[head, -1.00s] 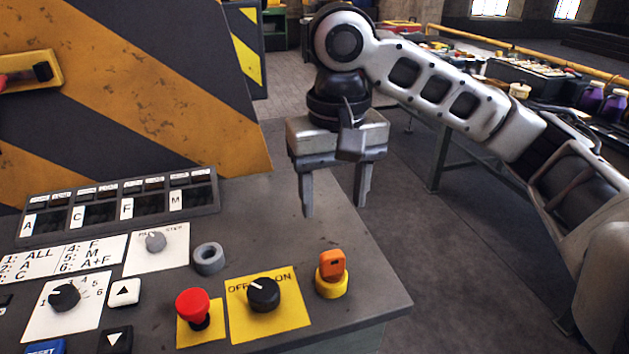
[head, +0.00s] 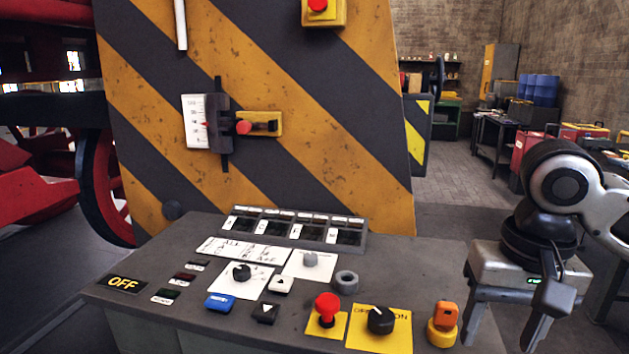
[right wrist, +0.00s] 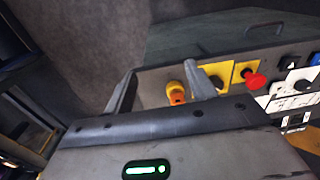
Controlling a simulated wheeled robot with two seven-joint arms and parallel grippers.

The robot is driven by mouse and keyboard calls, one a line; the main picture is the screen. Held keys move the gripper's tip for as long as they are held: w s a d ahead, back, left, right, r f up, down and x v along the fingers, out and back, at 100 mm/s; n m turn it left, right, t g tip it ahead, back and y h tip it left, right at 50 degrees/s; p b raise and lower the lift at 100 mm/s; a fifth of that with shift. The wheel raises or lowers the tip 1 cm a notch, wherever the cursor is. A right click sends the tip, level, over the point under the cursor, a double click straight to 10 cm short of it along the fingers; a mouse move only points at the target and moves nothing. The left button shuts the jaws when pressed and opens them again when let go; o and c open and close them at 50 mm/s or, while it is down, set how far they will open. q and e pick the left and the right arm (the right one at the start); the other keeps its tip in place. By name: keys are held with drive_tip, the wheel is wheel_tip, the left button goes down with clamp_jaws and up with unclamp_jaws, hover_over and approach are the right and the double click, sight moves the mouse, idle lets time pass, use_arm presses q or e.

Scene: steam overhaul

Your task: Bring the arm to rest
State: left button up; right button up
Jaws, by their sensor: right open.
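My right gripper (head: 503,328) is at the right of the head view, open and empty, with its two fingers pointing down. It is beside the right edge of the grey control console (head: 420,262), just right of the orange key-like switch (head: 445,316) on its yellow base. In the right wrist view one finger (right wrist: 199,80) shows in front of the console, and the orange switch (right wrist: 176,92) appears just left of it. Nothing is between the fingers in the head view. My left gripper is not in view.
The console carries a red mushroom button (head: 327,308), a black OFF/ON knob (head: 381,320), a grey ring (head: 346,281) and a blue button (head: 220,302). A striped panel (head: 300,130) rises behind. Benches (head: 497,130) stand at the back right. Open floor (head: 455,190) lies between.

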drive_tip(key=w+a+f+n+t+y, duration=0.2)
drive_tip(key=a+f+t+y, duration=0.1)
drive_tip(key=a+f, duration=0.55)
drive_tip(key=w+a+f+n+t+y, duration=0.15)
drive_tip(key=a+f+y, duration=0.35)
drive_tip(key=f, duration=0.7)
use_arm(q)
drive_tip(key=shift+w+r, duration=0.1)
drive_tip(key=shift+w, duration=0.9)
use_arm(e)
drive_tip(key=s+d+f+n+t+h, duration=0.1)
drive_tip(key=s+d+f+t+h, duration=0.4)
drive_tip(key=s+f, duration=0.6)
drive_tip(key=shift+d+f, duration=0.5)
drive_tip(key=shift+d, duration=0.25)
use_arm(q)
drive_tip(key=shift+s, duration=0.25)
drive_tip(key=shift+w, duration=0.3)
